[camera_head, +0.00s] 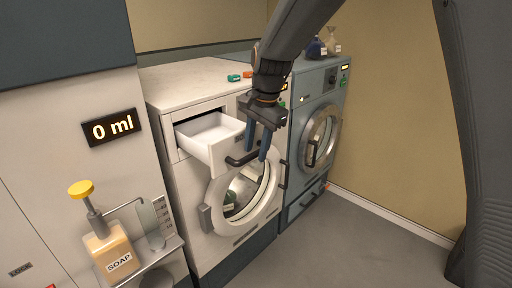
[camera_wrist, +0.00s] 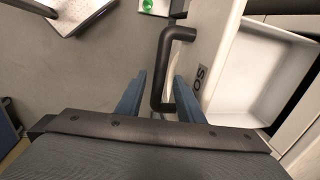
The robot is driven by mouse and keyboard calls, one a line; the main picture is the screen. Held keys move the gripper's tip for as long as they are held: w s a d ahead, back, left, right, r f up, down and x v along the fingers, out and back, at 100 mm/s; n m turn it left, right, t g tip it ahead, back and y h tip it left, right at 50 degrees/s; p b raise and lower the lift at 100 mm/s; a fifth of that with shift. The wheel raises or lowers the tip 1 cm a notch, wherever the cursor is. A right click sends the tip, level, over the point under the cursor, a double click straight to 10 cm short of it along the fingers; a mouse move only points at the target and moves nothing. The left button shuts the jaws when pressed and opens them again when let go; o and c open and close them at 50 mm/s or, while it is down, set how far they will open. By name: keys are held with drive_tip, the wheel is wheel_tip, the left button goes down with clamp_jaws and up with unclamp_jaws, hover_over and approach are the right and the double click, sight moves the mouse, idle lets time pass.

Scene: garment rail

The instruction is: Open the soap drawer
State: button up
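The white soap drawer (camera_head: 212,132) stands pulled out of the white washer's upper front, and its empty-looking inside shows. In the wrist view its tray (camera_wrist: 262,75) lies at the right, beside a front panel with a partly hidden label beginning "SO". The drawer's dark bar handle (camera_head: 238,160) also shows in the wrist view (camera_wrist: 159,70). My gripper (camera_head: 258,153) points down at the drawer's front. Its two blue fingers (camera_wrist: 160,98) are apart, with the handle's near end between them and visible gaps. I cannot tell whether either finger touches the handle.
Below the drawer is the washer's round door (camera_head: 245,192). A blue-grey machine (camera_head: 318,120) stands to the right. At the left, a soap pump bottle (camera_head: 110,250) and a measuring cup (camera_head: 153,222) stand on a shelf beneath a "0 ml" display (camera_head: 112,127). The floor (camera_head: 345,235) in front is clear.

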wheel_tip(320, 180, up, 8)
drive_tip(key=d+b, duration=0.1)
drive_tip(key=b, duration=0.1)
drive_tip(key=shift+s+f, duration=0.15)
drive_tip(key=shift+s, duration=0.3)
drive_tip(key=shift+d, duration=0.1)
drive_tip(key=s+d+f+n+h+b, duration=0.1)
drive_tip(key=s+d+f+n, duration=0.7)
drive_tip(key=s+d+f, duration=1.1)
drive_tip(key=d, duration=0.2)
drive_tip(key=shift+s+d+f+h, duration=0.15)
drive_tip(key=shift+s+d+h, duration=0.15)
drive_tip(key=shift+s+d, duration=0.05)
